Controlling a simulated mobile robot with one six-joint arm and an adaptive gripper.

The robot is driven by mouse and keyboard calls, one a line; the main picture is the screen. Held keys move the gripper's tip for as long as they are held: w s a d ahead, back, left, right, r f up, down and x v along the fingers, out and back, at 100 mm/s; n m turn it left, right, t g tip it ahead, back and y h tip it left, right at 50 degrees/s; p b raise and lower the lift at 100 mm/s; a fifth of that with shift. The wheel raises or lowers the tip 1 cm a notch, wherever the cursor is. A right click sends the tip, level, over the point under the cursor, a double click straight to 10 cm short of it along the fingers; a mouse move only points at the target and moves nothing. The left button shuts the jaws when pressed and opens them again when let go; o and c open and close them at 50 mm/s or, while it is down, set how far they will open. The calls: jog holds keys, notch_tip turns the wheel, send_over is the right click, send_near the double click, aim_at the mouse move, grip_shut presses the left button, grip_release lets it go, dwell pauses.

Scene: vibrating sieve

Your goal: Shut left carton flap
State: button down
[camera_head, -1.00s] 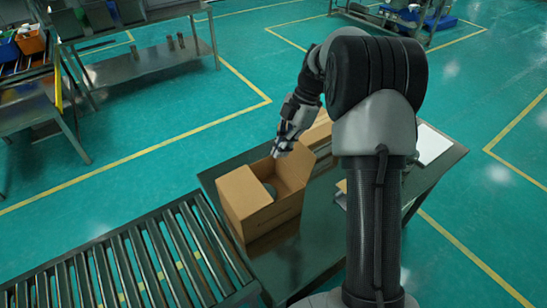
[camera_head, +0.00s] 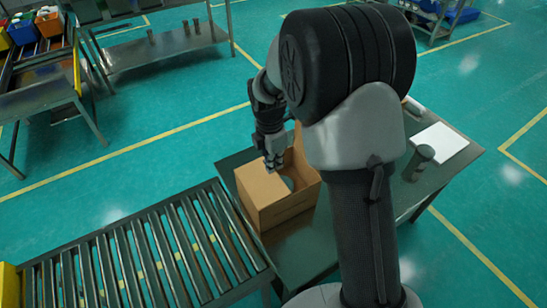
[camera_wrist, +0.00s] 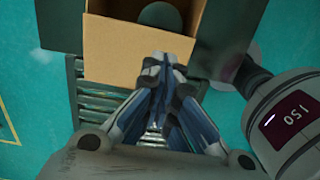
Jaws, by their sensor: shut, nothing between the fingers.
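The carton (camera_head: 287,211) is a brown open-topped box on the dark metal table. Its left flap (camera_head: 257,187) is a tan panel on the left side. I cannot tell its exact angle. In the wrist view the same tan panel (camera_wrist: 120,52) lies in front of the opening. A grey rounded object (camera_wrist: 160,15) sits inside the carton. My gripper (camera_head: 273,169) is shut and empty, pointing down by the panel's upper edge. In the wrist view my fingertips (camera_wrist: 170,62) overlap the panel's lower right part. I cannot tell if they touch it.
A roller conveyor (camera_head: 150,255) runs up to the table's left side. On the table (camera_head: 310,245), a grey cylinder (camera_head: 419,160) and a white sheet (camera_head: 446,141) lie to the right. My arm hides the table's middle. Steel shelving (camera_head: 165,50) stands at the far left.

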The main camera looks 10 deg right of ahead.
aim_at(276, 185)
jog(key=f, duration=0.2)
jog(key=f+b, duration=0.1)
jog(key=f, duration=0.2)
jog(key=f+b, duration=0.1)
jog(key=f, duration=0.2)
jog(key=shift+w+d+f, duration=0.1)
jog(key=shift+d+f, duration=0.05)
jog(key=shift+d, duration=0.1)
